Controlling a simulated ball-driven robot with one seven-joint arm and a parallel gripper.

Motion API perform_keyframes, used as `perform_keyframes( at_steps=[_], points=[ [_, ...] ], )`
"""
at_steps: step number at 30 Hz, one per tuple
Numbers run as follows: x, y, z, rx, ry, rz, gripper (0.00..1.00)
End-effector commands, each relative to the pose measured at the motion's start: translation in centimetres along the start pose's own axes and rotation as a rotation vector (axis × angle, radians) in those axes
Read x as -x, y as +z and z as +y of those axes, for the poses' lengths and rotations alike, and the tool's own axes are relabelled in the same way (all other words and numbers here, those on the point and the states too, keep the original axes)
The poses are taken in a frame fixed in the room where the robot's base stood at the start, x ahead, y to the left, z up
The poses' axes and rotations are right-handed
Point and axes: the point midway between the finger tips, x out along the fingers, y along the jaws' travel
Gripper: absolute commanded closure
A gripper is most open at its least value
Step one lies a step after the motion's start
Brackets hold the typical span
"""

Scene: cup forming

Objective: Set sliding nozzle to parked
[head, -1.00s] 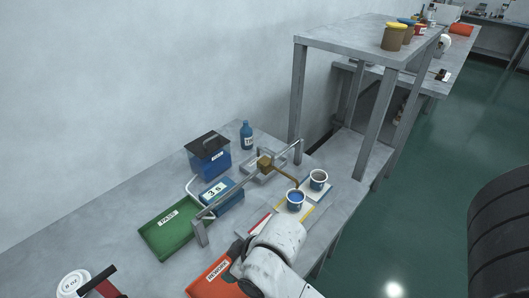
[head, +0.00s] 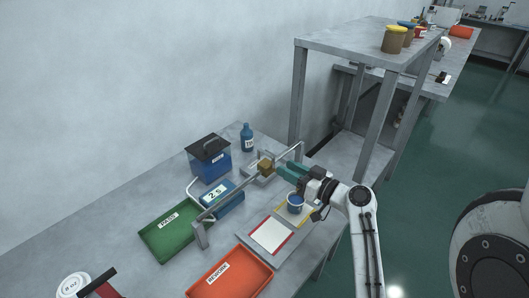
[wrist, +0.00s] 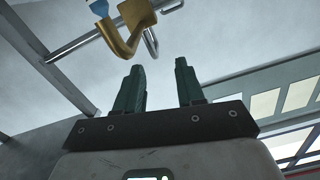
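The sliding nozzle is a brass block (head: 265,168) on a grey rail (head: 243,185) above the bench. In the wrist view its bent brass spout (wrist: 128,38) shows ahead, above and left of the fingers. My gripper (head: 280,172) is just right of the block, with its green fingers pointing at it; they cover the spout in the head view. In the wrist view my gripper (wrist: 160,70) has its fingers apart with nothing between them. Contact is not visible.
A blue-filled cup (head: 295,204) stands below my gripper, near a red-edged white pad (head: 271,236). A blue box (head: 219,198) reads "2 s". Green PASS (head: 165,236) and orange REWORK (head: 238,274) trays lie nearer. A blue bottle (head: 246,137) stands behind.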

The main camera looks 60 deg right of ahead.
Motion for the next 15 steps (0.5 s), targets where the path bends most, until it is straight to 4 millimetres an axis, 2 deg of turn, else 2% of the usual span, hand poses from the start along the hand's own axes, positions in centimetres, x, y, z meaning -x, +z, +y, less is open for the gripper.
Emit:
perform_keyframes(
  at_steps=[3,7,15],
  points=[
    [0.2,-0.7,0.9,0.001,0.019,0.031,0.62],
    [-1.0,-0.8,0.7,0.001,0.014,0.027,0.62],
    [-5.8,-1.0,0.7,0.0,0.013,0.024,0.62]
  ],
)
